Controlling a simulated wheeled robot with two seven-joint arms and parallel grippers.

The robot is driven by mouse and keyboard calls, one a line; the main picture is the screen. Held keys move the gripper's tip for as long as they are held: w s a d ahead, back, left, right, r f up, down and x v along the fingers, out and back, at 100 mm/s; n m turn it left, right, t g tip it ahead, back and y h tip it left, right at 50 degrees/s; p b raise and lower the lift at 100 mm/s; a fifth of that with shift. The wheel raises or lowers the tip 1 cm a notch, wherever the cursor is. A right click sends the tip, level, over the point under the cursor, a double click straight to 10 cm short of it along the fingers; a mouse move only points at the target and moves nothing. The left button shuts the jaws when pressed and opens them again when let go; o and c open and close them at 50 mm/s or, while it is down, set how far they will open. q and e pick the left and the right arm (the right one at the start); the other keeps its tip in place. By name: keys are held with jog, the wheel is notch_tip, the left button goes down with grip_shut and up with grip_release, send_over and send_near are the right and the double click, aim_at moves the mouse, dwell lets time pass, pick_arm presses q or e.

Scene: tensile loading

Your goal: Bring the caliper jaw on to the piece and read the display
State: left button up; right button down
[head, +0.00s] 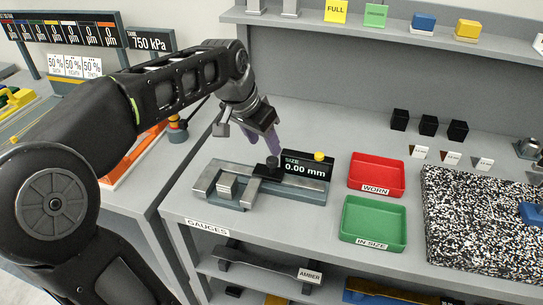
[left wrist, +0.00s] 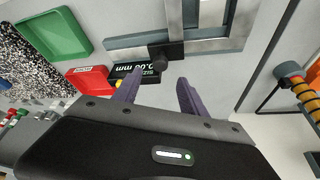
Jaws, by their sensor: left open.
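The caliper (head: 290,192) lies on the grey gauge bench, with a bar frame at its left end. The piece, a small metal block (head: 227,187), sits inside that frame. The sliding jaw (head: 247,191) is just right of the piece; I cannot tell whether they touch. A black knob (head: 272,163) stands on the jaw and also shows in the left wrist view (left wrist: 158,62). The display (head: 304,169) reads SIZE 0.00 mm. My left gripper (head: 271,148) is open above the knob, its purple fingers (left wrist: 157,88) apart and empty. My right gripper is out of view.
A yellow button (head: 319,156) tops the display. A red WORN tray (head: 377,190) and a green IN SIZE tray (head: 373,241) stand to the right. Black blocks (head: 428,125) and a speckled plate (head: 485,220) lie farther right. Bench between caliper and back wall is clear.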

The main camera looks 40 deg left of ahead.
aim_at(272, 159)
pick_arm(q)
jog(key=x, duration=0.7)
jog(key=shift+w+f+p, duration=0.1)
jog(key=shift+f+p, duration=0.2)
jog(key=shift+p, duration=0.05)
jog(key=shift+c, duration=0.3)
